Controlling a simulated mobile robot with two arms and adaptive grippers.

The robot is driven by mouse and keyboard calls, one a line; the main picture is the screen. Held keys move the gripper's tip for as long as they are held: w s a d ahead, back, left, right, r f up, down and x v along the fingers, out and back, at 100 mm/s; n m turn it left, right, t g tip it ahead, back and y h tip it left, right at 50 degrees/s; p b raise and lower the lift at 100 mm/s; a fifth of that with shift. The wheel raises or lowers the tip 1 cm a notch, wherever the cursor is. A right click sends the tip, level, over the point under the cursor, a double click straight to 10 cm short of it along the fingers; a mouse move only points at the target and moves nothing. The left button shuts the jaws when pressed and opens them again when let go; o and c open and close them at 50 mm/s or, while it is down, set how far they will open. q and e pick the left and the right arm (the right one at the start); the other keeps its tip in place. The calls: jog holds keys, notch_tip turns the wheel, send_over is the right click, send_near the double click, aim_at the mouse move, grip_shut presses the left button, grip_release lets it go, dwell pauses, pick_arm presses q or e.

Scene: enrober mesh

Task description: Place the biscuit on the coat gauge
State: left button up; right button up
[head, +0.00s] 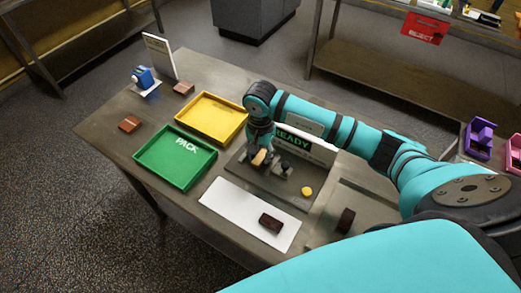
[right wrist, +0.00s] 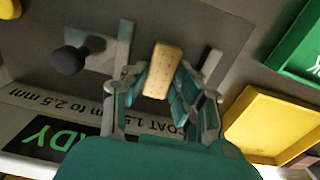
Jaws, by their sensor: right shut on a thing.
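The biscuit (right wrist: 163,68) is a plain tan block, and it shows small in the head view (head: 259,158). My right gripper (head: 260,153) is shut on it, with a finger on each side in the right wrist view (right wrist: 160,86). The coat gauge (head: 248,175) is a dark grey plate with a black knob (right wrist: 68,60), a yellow button (head: 307,191) and an upright panel reading READY (head: 294,140). The gripper holds the biscuit over the gauge's left part. I cannot tell whether the biscuit touches the plate. My left gripper is not in view.
A yellow tray (head: 238,100) and a green PACK tray (head: 150,170) stand left of the gauge. A white mat (head: 228,198) in front carries a dark brown bar (head: 270,222). Another dark block (head: 346,220) is at right. A blue device (head: 142,76) stands at the far left.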

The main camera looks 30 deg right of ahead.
aim_at(260, 156)
jog(key=shift+f, duration=0.1)
jog(key=o, duration=0.6)
jog(key=shift+r, duration=0.3)
jog(key=shift+r+b, duration=1.95)
jog(key=shift+r, duration=3.9)
